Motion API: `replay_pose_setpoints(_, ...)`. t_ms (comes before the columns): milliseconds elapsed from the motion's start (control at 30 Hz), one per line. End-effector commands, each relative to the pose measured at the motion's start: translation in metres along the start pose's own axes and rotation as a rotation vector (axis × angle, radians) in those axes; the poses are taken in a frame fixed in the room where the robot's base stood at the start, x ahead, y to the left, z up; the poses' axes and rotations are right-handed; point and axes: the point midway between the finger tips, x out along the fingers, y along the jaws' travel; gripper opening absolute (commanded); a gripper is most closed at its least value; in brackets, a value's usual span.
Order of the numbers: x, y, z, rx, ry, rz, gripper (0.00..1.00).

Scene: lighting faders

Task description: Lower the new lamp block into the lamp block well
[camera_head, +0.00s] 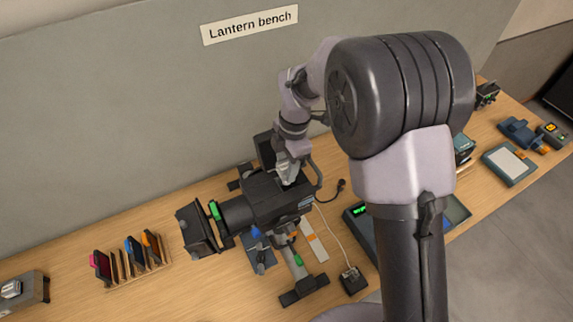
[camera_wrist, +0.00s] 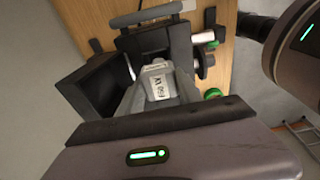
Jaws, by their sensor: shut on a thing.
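The stage lantern (camera_head: 236,214) is a black body on a stand, with its hatch lid (camera_head: 266,150) standing open. My gripper (camera_head: 289,172) points down into the top opening of the lantern, in front of the lid. In the wrist view my gripper (camera_wrist: 158,88) is shut on a pale grey lamp block (camera_wrist: 157,68) with a white label. The block is between the two fingers, over or partly inside the lantern's opening. The lamp block well is hidden beneath the block and fingers, so I cannot tell how deep the block sits or whether it touches.
A rack of coloured filters (camera_head: 130,258) stands on the wooden bench (camera_head: 190,290) at left. A cable runs to a small black box (camera_head: 352,280). A blue tray with a white pad (camera_head: 509,163) lies at right. Green knobs (camera_wrist: 213,93) flank the lantern.

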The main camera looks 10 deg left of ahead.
Motion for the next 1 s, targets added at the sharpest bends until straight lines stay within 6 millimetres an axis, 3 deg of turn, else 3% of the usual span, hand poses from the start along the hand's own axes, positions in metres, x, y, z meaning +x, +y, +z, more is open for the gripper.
replay_pose_setpoints(300,0.014,0.0,0.002,0.0,0.0,0.0,0.09)
replay_pose_setpoints(1000,0.023,0.0,0.003,0.0,0.0,0.0,0.09)
